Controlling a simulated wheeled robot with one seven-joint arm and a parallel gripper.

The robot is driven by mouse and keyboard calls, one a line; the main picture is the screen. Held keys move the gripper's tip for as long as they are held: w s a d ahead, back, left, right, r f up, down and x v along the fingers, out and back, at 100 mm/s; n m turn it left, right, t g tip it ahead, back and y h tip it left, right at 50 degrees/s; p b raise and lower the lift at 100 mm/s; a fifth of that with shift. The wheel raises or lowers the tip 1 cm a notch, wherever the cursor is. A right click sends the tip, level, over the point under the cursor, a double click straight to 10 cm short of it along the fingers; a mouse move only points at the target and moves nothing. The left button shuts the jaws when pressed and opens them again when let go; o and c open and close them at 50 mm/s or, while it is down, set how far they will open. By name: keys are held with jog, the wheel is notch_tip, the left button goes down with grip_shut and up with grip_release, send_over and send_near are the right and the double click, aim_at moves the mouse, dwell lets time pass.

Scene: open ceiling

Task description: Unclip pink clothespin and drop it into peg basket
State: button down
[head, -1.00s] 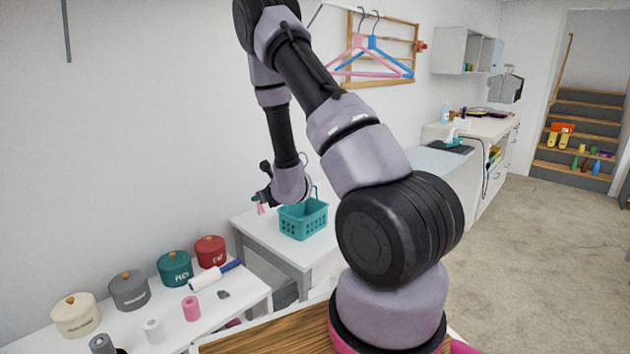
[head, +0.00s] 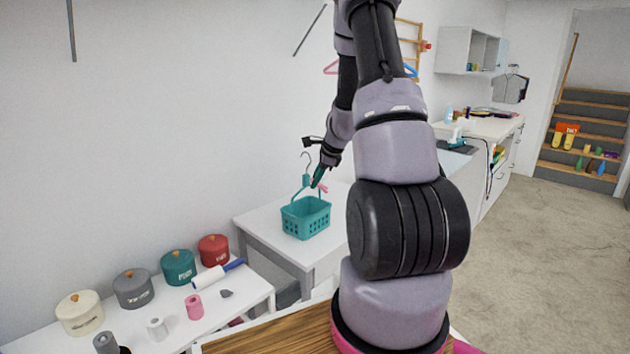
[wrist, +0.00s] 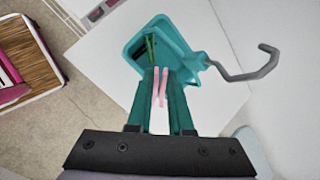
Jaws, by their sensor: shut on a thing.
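The pink clothespin (wrist: 160,86) is held between the fingertips of my gripper (wrist: 160,100) in the wrist view. It also shows as a small pink shape at the fingertips (head: 320,187) in the head view. The teal peg basket (head: 306,217) stands on a white surface, and the clothespin is above it. In the wrist view the basket (wrist: 131,52) lies beyond the fingertips, partly hidden by them, with a green peg (wrist: 151,47) showing inside. The basket's grey hook (wrist: 240,76) reaches out to the right.
The white table (head: 262,236) has free room around the basket. A lower white shelf (head: 255,290) at the left holds several lidded canisters, a lint roller (head: 212,275) and spools. A hanger rack is on the back wall.

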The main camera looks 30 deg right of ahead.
jog(key=x, duration=1.1)
jog(key=shift+f, duration=0.35)
jog(key=shift+w+a, duration=0.1)
jog(key=c, duration=0.7)
grip_release()
jog(key=shift+c, duration=0.2)
jog(key=shift+v, duration=5)
jog(key=shift+r, duration=0.1)
